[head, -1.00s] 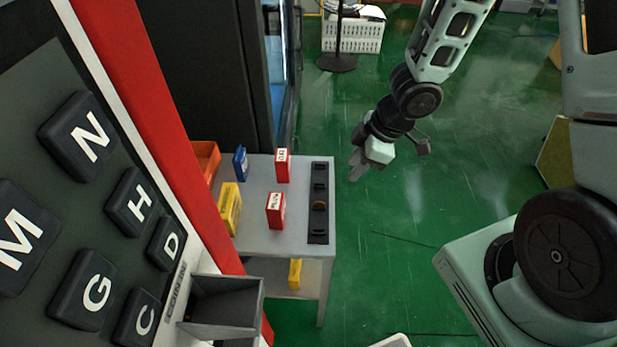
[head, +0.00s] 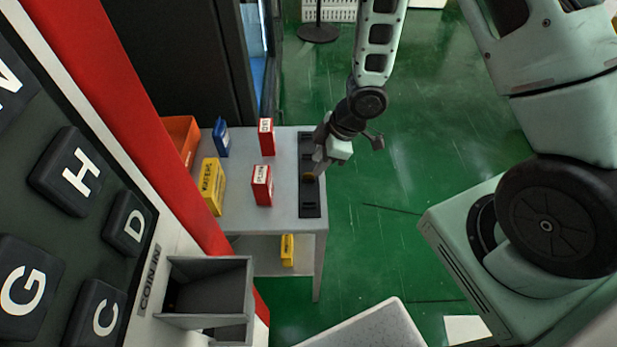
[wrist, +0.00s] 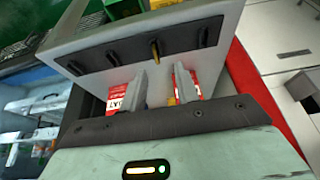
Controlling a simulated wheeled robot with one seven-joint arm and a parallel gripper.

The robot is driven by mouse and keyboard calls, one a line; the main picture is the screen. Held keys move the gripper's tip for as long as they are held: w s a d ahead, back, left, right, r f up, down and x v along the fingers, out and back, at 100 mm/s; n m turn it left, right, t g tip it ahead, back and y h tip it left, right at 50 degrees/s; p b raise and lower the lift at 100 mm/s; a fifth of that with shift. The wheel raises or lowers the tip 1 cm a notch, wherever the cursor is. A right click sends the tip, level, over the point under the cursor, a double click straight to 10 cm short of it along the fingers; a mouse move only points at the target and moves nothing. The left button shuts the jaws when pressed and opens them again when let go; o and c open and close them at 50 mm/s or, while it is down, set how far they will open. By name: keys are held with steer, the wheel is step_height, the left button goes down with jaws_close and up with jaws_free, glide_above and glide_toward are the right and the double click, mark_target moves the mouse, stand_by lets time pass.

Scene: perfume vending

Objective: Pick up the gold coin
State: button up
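The gold coin (head: 309,177) stands in a slot of the black strip (head: 309,208) along the table's right edge. In the wrist view the coin (wrist: 155,48) stands upright in one slot of the strip (wrist: 131,51), with dark slots on both sides. My gripper (head: 318,160) is over the strip's right side, close to the coin and partly in front of the strip. In the wrist view my gripper (wrist: 160,86) is open, with nothing between its fingertips. The coin shows beyond the fingertips, roughly in line with the gap between them.
The grey table (head: 270,222) bears red boxes (head: 262,186), a yellow box (head: 212,186), a blue box (head: 221,138) and an orange bin (head: 180,138). A keypad panel with a coin-in chute (head: 208,292) stands at left. Green floor (head: 375,240) is open right of the table.

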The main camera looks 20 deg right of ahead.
mark_target(309, 173)
steer(key=shift+w+p+x, duration=0.15)
steer(key=shift+p+x, duration=0.1)
steer(key=shift+x, duration=1.05)
steer(key=shift+w+p+x, duration=0.15)
steer(key=shift+p+x, duration=0.1)
steer(key=shift+x, duration=1.05)
jaws_close()
